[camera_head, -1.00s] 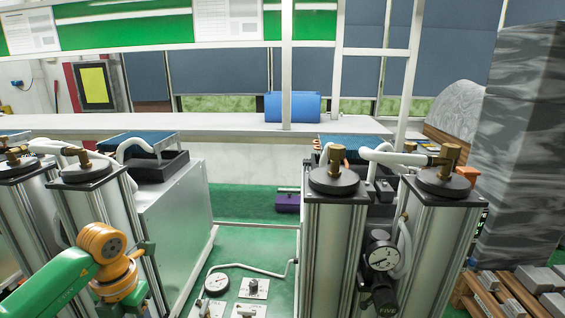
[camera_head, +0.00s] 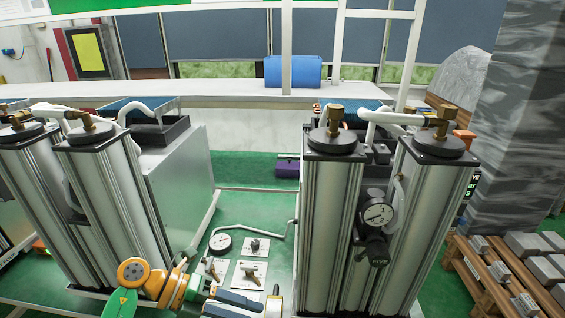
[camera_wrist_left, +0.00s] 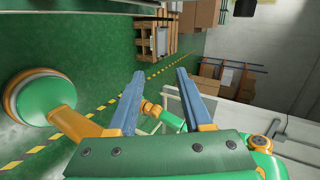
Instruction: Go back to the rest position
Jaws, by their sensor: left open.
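My left arm comes in at the bottom left of the head view. Its orange and green joint is low in front of the left pair of columns, and dark blue finger parts (camera_head: 236,302) show at the bottom edge. In the left wrist view my left gripper (camera_wrist_left: 160,75) is open, its two blue-grey fingers apart and nothing between them. An orange and green joint shows behind the fingers. I cannot make out my right gripper.
Metal columns with brass fittings stand at left (camera_head: 110,200) and right (camera_head: 328,230). A black gauge (camera_head: 377,214) is on the right pair. A small gauge (camera_head: 220,243) and valve plates (camera_head: 249,273) are on the green surface between them. A wooden pallet (camera_head: 470,270) holds grey blocks at right.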

